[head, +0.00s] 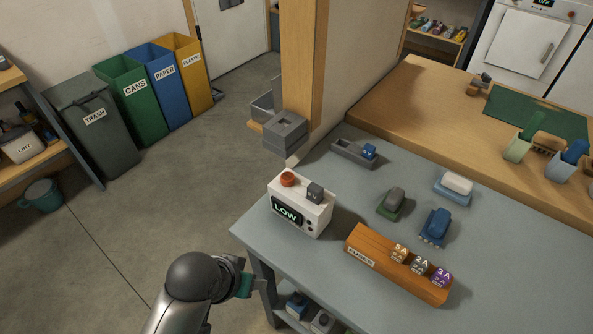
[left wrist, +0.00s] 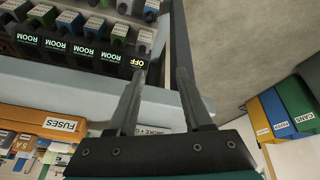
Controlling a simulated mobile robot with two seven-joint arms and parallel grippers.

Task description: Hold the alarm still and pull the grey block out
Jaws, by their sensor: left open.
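The alarm (head: 296,214) is a white box with a lit "LOW" display and a red button, upright at the near left edge of the grey table. The grey block (head: 315,192) sits in its top, right of the button. My left gripper (head: 262,284) is below and in front of the alarm, beside the table edge, apart from it. In the left wrist view its two fingers (left wrist: 160,75) are spread with nothing between them. The alarm's body is not clear in that view; a partly hidden "SMOKE" label shows behind the fingers. My right gripper is not in view.
The grey table (head: 340,275) also bears a wooden fuse rack (head: 372,260) right of the alarm, a grey tray (head: 350,153) behind it, and several small blocks. A wooden post (head: 303,70) stands behind. Several devices fill a shelf below (left wrist: 90,40). Floor left is open.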

